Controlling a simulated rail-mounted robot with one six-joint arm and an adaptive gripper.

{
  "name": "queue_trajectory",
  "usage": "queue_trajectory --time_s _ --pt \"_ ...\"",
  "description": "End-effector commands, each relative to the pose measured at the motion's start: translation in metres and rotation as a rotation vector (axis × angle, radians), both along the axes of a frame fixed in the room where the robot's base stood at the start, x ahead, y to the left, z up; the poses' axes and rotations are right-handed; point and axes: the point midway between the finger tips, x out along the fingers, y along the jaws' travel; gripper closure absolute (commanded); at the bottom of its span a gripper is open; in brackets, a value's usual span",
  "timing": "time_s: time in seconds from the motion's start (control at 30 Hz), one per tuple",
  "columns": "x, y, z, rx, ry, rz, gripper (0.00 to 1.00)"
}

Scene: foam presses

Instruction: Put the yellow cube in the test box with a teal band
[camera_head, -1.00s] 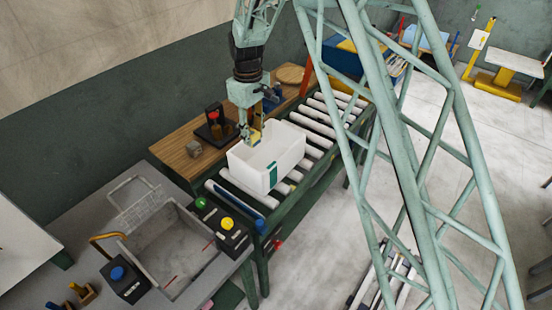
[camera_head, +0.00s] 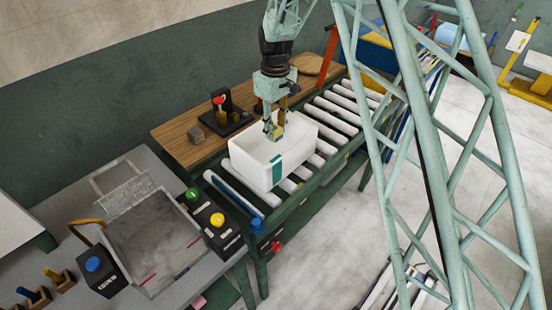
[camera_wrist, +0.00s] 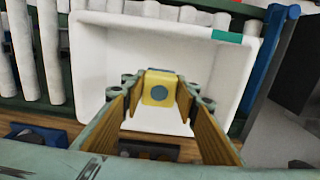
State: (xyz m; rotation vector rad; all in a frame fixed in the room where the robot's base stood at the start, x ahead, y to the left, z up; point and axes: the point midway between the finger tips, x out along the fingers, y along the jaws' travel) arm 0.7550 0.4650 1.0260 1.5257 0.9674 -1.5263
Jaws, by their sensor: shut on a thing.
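The white test box (camera_head: 253,171) with a teal band (camera_head: 277,171) stands on the roller conveyor. The box (camera_wrist: 97,55) and its teal band (camera_wrist: 227,37) also show in the wrist view. My gripper (camera_head: 273,133) points down at the box's open top, its fingertips at or just inside the rim. In the wrist view my gripper (camera_wrist: 160,100) is shut on the yellow cube (camera_wrist: 160,76), which has a round grey-blue spot on its face. The cube appears over the box's interior; its height above the floor of the box is hard to tell.
Rollers (camera_head: 343,117) extend to the right of the box. A grey tray (camera_head: 155,240) and button boxes (camera_head: 218,228) are at the front left.

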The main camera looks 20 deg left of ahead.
Motion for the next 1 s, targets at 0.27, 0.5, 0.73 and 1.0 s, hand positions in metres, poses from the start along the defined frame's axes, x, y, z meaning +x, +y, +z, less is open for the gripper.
queue_trajectory --time_s 0.27,0.5,0.73,1.0 --pt "0.0 0.0 0.0 0.0 0.0 0.0 0.79" --pt "0.0 0.0 -0.008 -0.001 0.002 0.0 0.79" --pt "0.0 0.0 -0.034 -0.001 0.002 0.0 0.79" --pt "0.0 0.0 -0.06 0.0 0.0 0.0 0.79"
